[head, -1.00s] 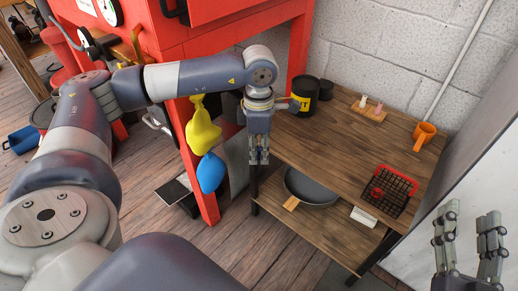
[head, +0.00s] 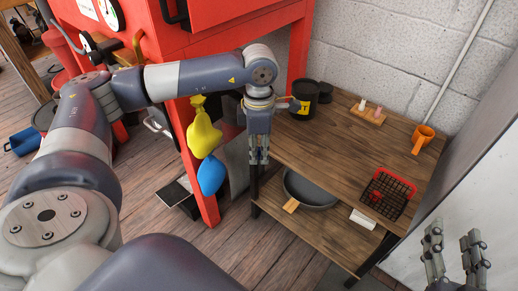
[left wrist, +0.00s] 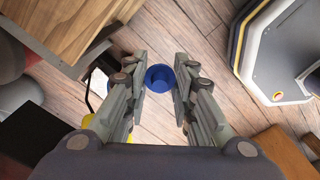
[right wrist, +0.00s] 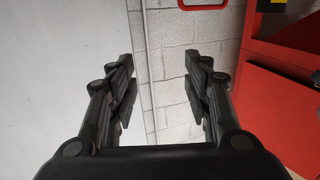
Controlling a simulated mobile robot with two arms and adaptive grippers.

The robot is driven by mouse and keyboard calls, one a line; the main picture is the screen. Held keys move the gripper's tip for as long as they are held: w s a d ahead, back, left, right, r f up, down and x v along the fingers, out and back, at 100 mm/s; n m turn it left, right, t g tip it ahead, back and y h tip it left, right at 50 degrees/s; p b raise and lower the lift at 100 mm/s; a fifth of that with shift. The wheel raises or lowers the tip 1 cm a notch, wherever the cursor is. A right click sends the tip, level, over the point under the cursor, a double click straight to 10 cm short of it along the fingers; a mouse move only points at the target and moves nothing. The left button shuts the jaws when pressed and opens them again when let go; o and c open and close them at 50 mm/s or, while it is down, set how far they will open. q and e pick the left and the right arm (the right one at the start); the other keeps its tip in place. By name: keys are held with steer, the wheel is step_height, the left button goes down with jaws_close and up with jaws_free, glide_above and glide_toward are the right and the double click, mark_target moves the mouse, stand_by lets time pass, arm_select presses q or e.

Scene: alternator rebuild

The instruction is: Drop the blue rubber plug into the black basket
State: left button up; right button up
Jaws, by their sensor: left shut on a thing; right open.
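The blue rubber plug (left wrist: 160,78) shows between the fingertips of my left gripper in the left wrist view. My left gripper (head: 259,158) is shut on it and points down in front of the wooden shelf's left edge in the head view. The plug cannot be made out in the head view. The black basket (head: 386,203) is a wire mesh with a red part along its far rim. It stands on the shelf's top board, to the right of my left gripper, with something small and red in it. My right gripper (head: 455,262) is open and empty at the lower right.
A red cabinet (head: 230,40) stands at the left. The top board's middle is clear.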

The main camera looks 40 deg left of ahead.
arm_select(q)
steer(key=shift+r+p, duration=0.35)
steer(key=shift+r, duration=0.5)
arm_select(e)
step_height(320, 180, down, 6)
steer(key=s+d+g+h, duration=0.1)
steer(key=g, duration=0.2)
steer(key=shift+s+g, duration=0.3)
steer(key=shift+s, duration=0.1)
steer(key=shift+d, duration=0.2)
